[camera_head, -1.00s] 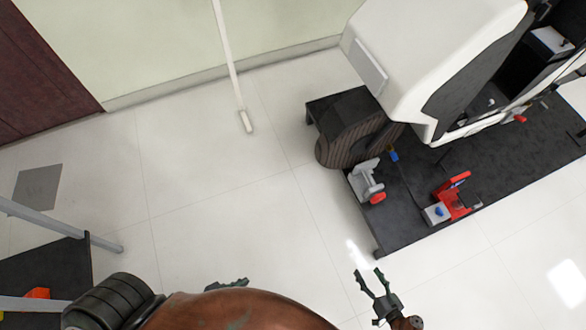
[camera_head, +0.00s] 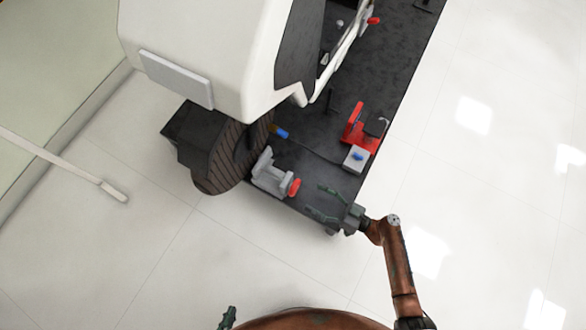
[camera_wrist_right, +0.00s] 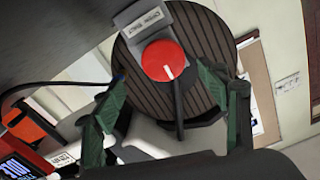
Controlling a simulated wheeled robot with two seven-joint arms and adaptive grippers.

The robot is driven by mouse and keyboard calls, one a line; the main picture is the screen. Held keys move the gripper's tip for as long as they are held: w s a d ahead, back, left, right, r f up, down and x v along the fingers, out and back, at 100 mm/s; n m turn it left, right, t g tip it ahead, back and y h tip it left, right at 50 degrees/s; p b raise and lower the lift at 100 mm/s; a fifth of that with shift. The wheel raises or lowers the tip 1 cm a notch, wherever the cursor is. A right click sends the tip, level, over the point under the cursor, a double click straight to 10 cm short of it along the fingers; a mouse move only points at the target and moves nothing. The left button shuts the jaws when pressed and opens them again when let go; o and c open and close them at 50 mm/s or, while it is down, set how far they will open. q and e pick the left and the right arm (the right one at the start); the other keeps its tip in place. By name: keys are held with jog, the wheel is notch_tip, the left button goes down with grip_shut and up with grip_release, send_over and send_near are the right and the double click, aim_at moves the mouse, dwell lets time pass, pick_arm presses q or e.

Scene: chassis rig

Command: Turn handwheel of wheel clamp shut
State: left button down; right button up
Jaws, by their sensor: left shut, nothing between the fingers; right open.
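The wheel clamp (camera_head: 268,174) is a grey block on the dark platform beside a dark ridged tyre (camera_head: 226,160). Its red handwheel (camera_head: 294,187) faces my right gripper (camera_head: 318,199), which is open and empty just right of it, apart from it. In the right wrist view, the round red handwheel (camera_wrist_right: 163,60) shows a white mark near its lower right edge, between and beyond the open green fingers (camera_wrist_right: 160,76). The grey clamp's label (camera_wrist_right: 140,22) is above it. My left gripper (camera_head: 228,317) is shut at the bottom edge, mostly cut off.
A red device with a grey box (camera_head: 356,158) stands on the dark platform (camera_head: 318,150), close to my right gripper. The white vehicle body (camera_head: 205,45) overhangs the tyre. A white pole (camera_head: 70,168) is at left. The floor in front is clear.

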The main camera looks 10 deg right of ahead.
aim_at(297, 189)
jog(key=b+x, duration=0.1)
jog(key=x, duration=0.6)
jog(key=shift+a, duration=0.4)
jog(key=shift+c, duration=0.3)
jog(key=shift+s+d, duration=0.1)
jog(key=c, duration=1.1)
